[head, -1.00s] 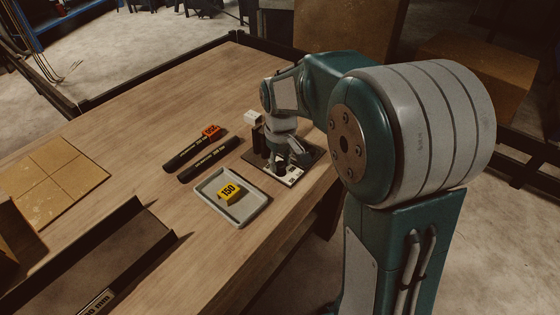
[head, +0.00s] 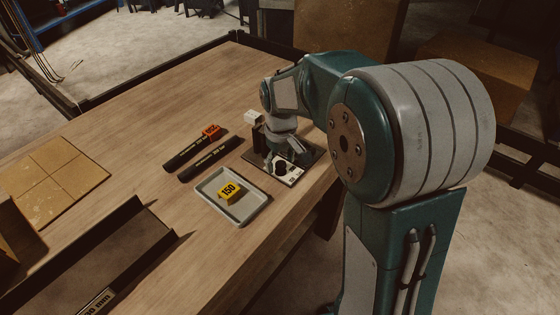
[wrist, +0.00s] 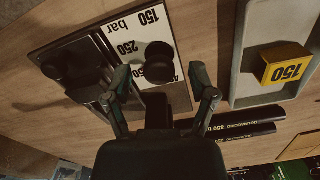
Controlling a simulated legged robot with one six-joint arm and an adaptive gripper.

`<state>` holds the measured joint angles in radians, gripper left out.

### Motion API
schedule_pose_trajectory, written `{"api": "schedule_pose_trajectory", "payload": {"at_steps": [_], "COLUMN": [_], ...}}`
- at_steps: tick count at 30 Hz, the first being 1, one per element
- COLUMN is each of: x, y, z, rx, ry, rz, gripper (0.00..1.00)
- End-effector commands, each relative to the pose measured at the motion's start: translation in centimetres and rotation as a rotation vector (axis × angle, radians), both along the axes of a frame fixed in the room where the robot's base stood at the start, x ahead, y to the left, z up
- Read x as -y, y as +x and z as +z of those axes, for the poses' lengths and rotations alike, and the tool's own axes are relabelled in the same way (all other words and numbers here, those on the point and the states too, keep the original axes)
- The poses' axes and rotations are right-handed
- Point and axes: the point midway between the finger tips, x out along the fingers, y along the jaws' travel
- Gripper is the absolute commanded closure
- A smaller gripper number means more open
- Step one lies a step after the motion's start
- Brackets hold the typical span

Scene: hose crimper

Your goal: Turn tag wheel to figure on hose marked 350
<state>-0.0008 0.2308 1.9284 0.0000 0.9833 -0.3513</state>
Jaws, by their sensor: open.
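The tag wheel is a small black knob (head: 280,168) on a white figure plate (head: 293,177) at the bench's right edge. The wrist view shows the knob (wrist: 158,58) beyond and between my fingertips, with 150, 250 and a partly hidden figure starting with 4 on the plate (wrist: 133,35); its pointer is not readable. My gripper (wrist: 160,82) is open and empty; in the head view it is beside the knob, partly hidden by my arm. Two black hoses (head: 208,158) lie left of the plate. In the wrist view, one hose (wrist: 240,131) seems to read 250.
A grey tray (head: 257,211) holds a yellow block marked 150 (head: 229,191). An orange block (head: 211,131) sits by the hoses, its figure unclear. A white block (head: 252,116) is behind my gripper. A cardboard sheet (head: 55,173) lies left.

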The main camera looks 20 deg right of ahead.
Motion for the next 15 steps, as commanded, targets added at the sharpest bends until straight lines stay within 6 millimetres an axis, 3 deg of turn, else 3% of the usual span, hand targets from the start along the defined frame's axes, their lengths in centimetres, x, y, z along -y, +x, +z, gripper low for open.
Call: {"api": "schedule_pose_trajectory", "payload": {"at_steps": [5,15], "x": [0.0,-0.1], "y": [0.1,0.2], "z": [1.6,8.6], "rx": [0.003,0.004], "ry": [0.000,-0.001], "rz": [0.000,0.000], "gripper": [0.27,0.27]}}
